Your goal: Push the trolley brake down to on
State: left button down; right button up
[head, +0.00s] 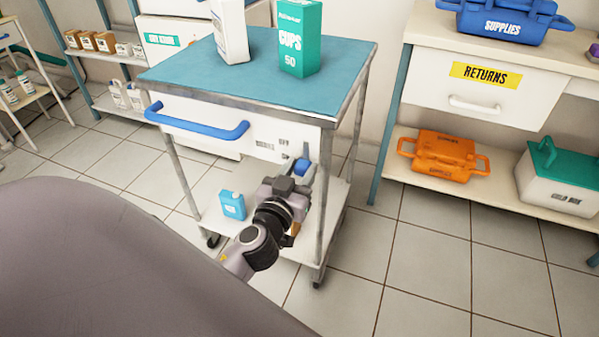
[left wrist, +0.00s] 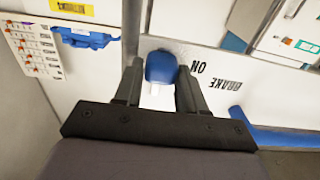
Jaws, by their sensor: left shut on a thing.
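The trolley (head: 205,75) has a blue top and a white front panel with a long blue handle (head: 195,128). The brake lever's blue knob (head: 302,167) is at the panel's lower right, below small dark lettering. In the left wrist view the knob (left wrist: 161,67) sits between my left gripper's two fingers, beside upside-down words "BRAKE" and "ON". My left gripper (head: 290,182) is shut on the knob in front of the panel and partly hides it. The lever's white stem shows just under the knob in the wrist view. My right gripper is not in view.
A green cups box (head: 299,40) and a white box (head: 230,32) stand on the trolley. Shelving with an orange case (head: 443,157) is at right. The tiled floor between is clear.

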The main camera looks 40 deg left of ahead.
pick_arm(q)
jog(key=shift+f, duration=0.3)
jog(key=c, duration=0.7)
grip_release()
jog(key=shift+s, duration=0.1)
jog(key=shift+b+v, duration=0.6)
jog(key=shift+v, duration=2.9)
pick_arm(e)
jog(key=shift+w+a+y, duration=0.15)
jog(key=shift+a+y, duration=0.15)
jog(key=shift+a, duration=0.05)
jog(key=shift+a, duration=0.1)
